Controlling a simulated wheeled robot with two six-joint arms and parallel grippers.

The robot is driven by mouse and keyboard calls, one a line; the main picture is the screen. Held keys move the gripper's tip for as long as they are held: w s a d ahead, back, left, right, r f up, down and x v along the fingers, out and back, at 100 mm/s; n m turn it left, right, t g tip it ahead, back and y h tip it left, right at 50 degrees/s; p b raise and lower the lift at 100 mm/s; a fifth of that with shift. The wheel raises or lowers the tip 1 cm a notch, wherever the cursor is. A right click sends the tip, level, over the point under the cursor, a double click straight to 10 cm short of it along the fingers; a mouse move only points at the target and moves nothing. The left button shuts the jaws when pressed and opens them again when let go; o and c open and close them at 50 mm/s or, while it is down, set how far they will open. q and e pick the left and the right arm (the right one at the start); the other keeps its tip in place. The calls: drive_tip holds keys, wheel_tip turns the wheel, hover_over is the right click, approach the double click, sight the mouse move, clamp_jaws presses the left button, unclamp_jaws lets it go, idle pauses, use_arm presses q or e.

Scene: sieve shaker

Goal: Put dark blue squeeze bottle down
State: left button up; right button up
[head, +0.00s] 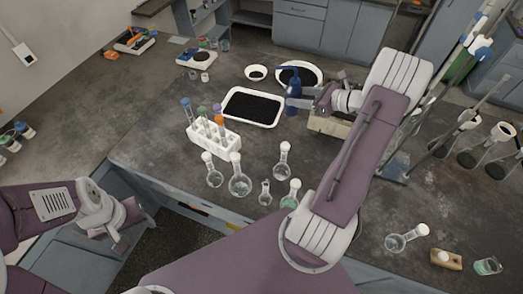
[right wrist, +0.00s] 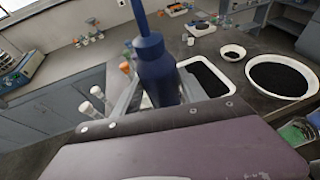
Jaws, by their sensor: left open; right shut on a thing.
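The dark blue squeeze bottle (head: 292,97) is upright in my right gripper (head: 304,98), beside the right end of a white tray (head: 226,107) of dark material. In the right wrist view the bottle (right wrist: 155,70) stands close in front of the camera with its nozzle up. I cannot tell whether its base touches the bench (head: 150,140). My right gripper is shut on it. My left gripper (head: 130,228) is open and empty, low at the left, off the bench's front edge.
A white tube rack (head: 215,137) with colored caps stands left of the bottle. Several flasks (head: 239,183) stand in front. A round dish (head: 298,74) and a small bowl (head: 256,73) of dark material sit behind. A beige box (head: 328,124) is under my right arm. Bare bench lies left.

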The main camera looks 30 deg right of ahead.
wheel_tip(320, 180, down, 19)
drive_tip(key=b, duration=1.8)
drive_tip(key=w+a+f, duration=0.2)
drive_tip(key=w+f, duration=0.1)
drive_tip(key=w+a+f, duration=0.3)
drive_tip(key=f, duration=0.1)
drive_tip(key=w+a+f, duration=0.2)
drive_tip(key=w+f, duration=0.1)
drive_tip(key=f, duration=0.1)
drive_tip(key=shift+w+a+f, duration=0.1)
drive_tip(key=shift+a, duration=0.05)
drive_tip(key=shift+f, duration=0.1)
drive_tip(key=o, duration=0.7)
drive_tip(key=shift+o, duration=0.2)
